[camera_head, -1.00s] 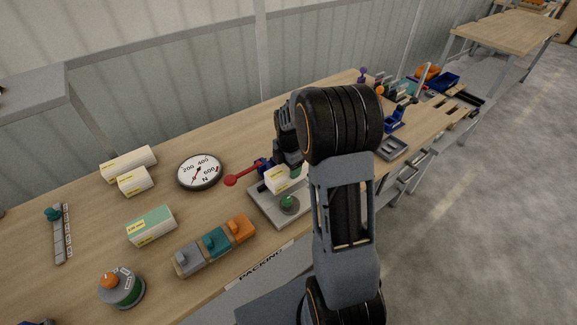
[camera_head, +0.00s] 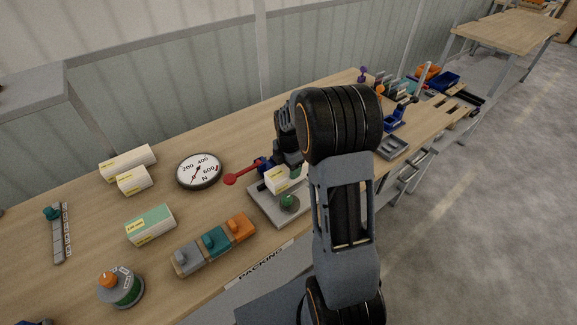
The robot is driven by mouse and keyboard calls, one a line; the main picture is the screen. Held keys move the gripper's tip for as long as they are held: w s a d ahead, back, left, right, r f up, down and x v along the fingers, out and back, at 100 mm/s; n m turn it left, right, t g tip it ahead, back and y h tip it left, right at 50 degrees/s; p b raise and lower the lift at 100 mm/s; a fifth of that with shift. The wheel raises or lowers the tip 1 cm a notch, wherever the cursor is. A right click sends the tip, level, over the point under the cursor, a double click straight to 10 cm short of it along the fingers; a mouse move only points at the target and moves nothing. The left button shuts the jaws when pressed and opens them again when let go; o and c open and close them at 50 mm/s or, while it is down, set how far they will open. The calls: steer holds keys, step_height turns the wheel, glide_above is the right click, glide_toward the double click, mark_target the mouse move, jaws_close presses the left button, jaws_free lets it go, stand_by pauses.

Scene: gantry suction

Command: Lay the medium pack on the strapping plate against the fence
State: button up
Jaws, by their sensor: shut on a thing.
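A cream-white pack with a yellow label (camera_head: 279,183) is at the grey strapping plate (camera_head: 262,207), near the middle of the view. My gripper (camera_head: 291,164) is above it, pointing down and shut on it; the arm hides most of the fingers and the pack's right end. I cannot tell whether the pack rests on the plate or is just above it. The fence is not clear to see, as the arm covers the plate's right part. A green knob (camera_head: 289,203) stands at the plate's front, close to the pack.
A red lever (camera_head: 243,175) with a blue mount is behind the plate. A round dial (camera_head: 200,171), two white packs (camera_head: 128,162) (camera_head: 134,180), a green-topped pack (camera_head: 151,224) and a row of coloured blocks (camera_head: 215,243) are to the left. Bare table lies between them.

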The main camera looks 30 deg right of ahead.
steer(key=shift+f+b, duration=0.8)
steer(key=shift+f, duration=0.4)
steer(key=o, duration=1.3)
step_height(320, 180, up, 14)
steer(key=shift+f, duration=0.1)
